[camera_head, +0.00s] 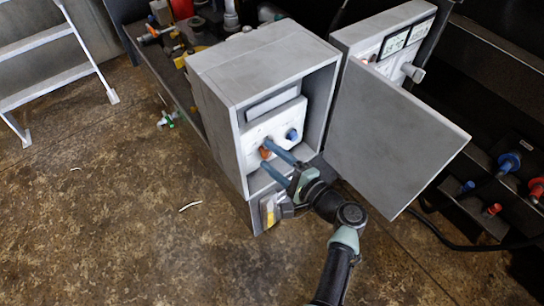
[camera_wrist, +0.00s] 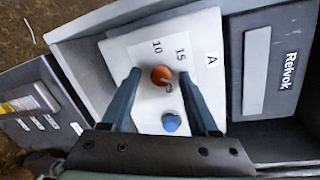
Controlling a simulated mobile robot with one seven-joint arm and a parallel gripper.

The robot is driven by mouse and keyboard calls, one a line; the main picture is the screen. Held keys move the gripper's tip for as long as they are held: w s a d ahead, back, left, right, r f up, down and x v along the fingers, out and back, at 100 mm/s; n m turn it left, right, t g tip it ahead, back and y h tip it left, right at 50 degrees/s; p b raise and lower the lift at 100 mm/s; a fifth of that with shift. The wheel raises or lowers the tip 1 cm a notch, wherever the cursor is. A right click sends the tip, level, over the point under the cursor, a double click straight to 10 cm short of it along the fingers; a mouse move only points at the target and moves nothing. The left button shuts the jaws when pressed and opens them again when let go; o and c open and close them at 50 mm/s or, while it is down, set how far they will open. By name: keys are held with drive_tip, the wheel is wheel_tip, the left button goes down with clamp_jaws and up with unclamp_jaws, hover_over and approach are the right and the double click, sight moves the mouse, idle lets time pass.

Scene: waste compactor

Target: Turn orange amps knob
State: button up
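The orange amps knob (camera_wrist: 161,75) sits on a white panel (camera_wrist: 205,60) marked 10, 15 and A, inside an open grey box (camera_head: 220,90). The knob also shows in the head view (camera_head: 266,152). A blue knob (camera_wrist: 171,123) is on the same panel, and it shows right of the orange one in the head view (camera_head: 292,134). My gripper (camera_wrist: 160,78) is open, its two long blue-grey fingers on either side of the orange knob in the wrist view. There is a visible gap on both sides. The fingertips' depth relative to the knob is hard to tell.
The box's grey door (camera_head: 390,135) hangs open to the right, close to my arm. A panel labelled Relvok (camera_wrist: 257,70) is beside the white panel. Blue and red connectors (camera_head: 508,163) are at the far right. A stair (camera_head: 45,45) stands at upper left; the brown floor is mostly clear.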

drive_tip(key=p+v, duration=0.3)
drive_tip(key=v, duration=1)
drive_tip(key=shift+f, duration=0.1)
